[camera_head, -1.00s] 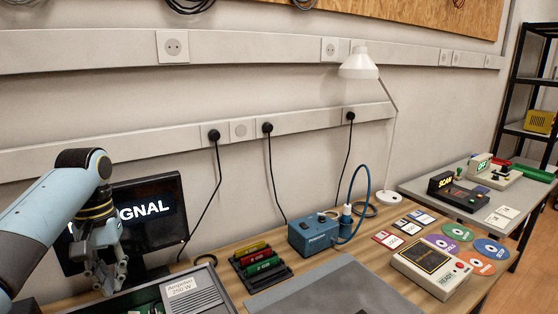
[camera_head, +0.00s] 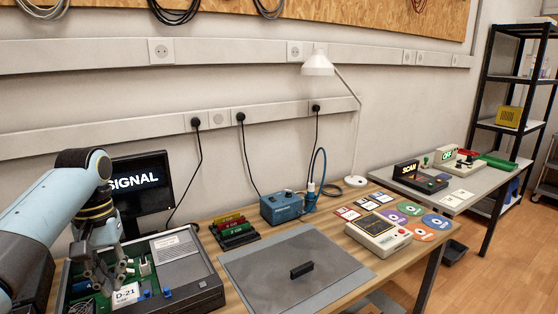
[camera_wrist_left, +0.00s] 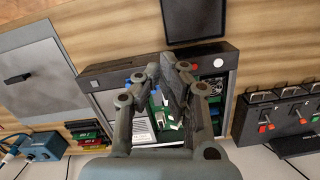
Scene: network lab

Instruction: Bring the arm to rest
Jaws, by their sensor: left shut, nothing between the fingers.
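My left arm comes in from the left in the head view, with its gripper (camera_head: 112,281) pointing down over an open computer case (camera_head: 205,284). In the left wrist view the gripper (camera_wrist_left: 167,62) has its fingertips close together, with nothing between them. Below the fingers the case (camera_wrist_left: 110,75) shows a green board (camera_wrist_left: 165,112), partly hidden by the fingers. A white label reading D-21 (camera_head: 126,295) lies at the case's front, beside the fingers. My right gripper is not in any view.
A monitor reading SIGNAL (camera_head: 146,199) stands behind the case. A grey panel with a black handle (camera_head: 270,290) lies to its right. Coloured modules in a rack (camera_head: 233,230), a blue box (camera_head: 281,207), a white lamp (camera_head: 318,66), discs (camera_head: 410,207) and a white device (camera_head: 377,236) fill the bench.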

